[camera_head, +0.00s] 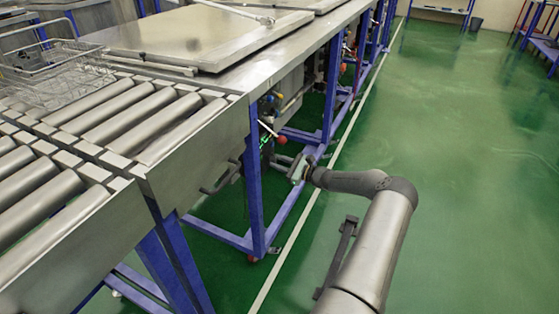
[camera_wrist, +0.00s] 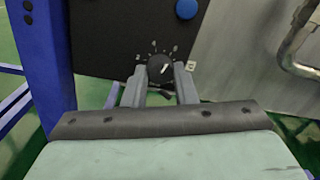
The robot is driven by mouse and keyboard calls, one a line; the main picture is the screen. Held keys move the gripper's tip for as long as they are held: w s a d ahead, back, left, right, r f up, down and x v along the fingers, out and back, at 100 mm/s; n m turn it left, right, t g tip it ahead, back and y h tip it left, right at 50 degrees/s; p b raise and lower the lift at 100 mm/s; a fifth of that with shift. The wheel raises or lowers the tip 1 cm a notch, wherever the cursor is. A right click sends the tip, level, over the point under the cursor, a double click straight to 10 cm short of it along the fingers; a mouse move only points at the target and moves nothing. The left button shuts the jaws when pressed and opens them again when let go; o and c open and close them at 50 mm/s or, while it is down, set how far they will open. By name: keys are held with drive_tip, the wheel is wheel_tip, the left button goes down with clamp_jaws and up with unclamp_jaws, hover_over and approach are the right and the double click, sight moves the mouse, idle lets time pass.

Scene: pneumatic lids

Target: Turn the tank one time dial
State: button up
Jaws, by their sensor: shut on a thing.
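The time dial (camera_wrist: 160,69) is a round black knob with a white pointer line on a dark panel (camera_wrist: 115,28), with small white marks around it. The pointer leans to the upper right. My gripper (camera_wrist: 160,77) has its two grey fingers on either side of the dial and is shut on it. In the head view my gripper (camera_head: 297,172) reaches in beside the blue frame, under the tank table; the dial is too hidden there to make out.
A blue button (camera_wrist: 186,9) sits above the dial. A bent metal pipe (camera_wrist: 292,48) is at the right and a blue post (camera_wrist: 45,50) at the left. A wire basket (camera_head: 55,75) stands on the rollers. The green floor at the right is open.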

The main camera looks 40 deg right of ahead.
drive_tip(key=m+p, duration=0.1)
drive_tip(key=m, duration=0.3)
drive_tip(key=shift+m, duration=0.3)
drive_tip(key=shift+m+p, duration=0.45)
drive_tip(key=shift+m, duration=1.15)
drive_tip(key=o, duration=1)
drive_tip(key=p+v, duration=0.1)
drive_tip(key=v, duration=1.6)
drive_tip(key=shift+s+r, duration=0.25)
drive_tip(key=shift+r, duration=0.05)
